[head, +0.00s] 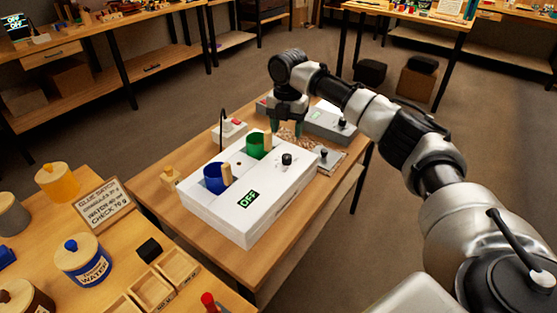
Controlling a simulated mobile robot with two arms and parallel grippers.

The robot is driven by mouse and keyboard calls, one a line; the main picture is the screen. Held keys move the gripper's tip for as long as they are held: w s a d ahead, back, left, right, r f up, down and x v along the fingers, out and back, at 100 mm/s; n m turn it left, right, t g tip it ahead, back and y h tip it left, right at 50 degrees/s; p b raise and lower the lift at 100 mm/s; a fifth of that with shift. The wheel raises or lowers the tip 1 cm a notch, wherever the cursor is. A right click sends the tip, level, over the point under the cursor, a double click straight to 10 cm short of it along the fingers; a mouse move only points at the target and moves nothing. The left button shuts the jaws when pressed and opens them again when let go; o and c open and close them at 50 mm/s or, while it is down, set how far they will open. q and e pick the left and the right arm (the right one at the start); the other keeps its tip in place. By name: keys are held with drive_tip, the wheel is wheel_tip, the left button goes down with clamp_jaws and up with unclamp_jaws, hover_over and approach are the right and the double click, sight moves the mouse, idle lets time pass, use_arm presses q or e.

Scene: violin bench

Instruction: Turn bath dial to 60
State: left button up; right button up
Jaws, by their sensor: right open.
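A blue pot (213,180) and a green pot (256,147) sit in the bath's top. My right gripper (286,126) is open and points down, just beyond the dial in the picture, near the bath's far edge. It appears to hold nothing. My left gripper is not in view.
Behind the bath are a grey box (325,125) with a black knob, a small plate with a knob (326,157), and a white unit with a red switch (232,130). The front-left table holds jars, a "GLUE BATCH" sign (104,202) and wooden trays (152,287).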

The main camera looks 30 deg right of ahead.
sight(287, 156)
wheel_tip(287, 156, down, 10)
drive_tip(key=shift+d+f+p, duration=0.1)
drive_tip(key=shift+f+p, duration=0.05)
drive_tip(key=shift+p, duration=0.15)
drive_tip(key=shift+c, duration=0.4)
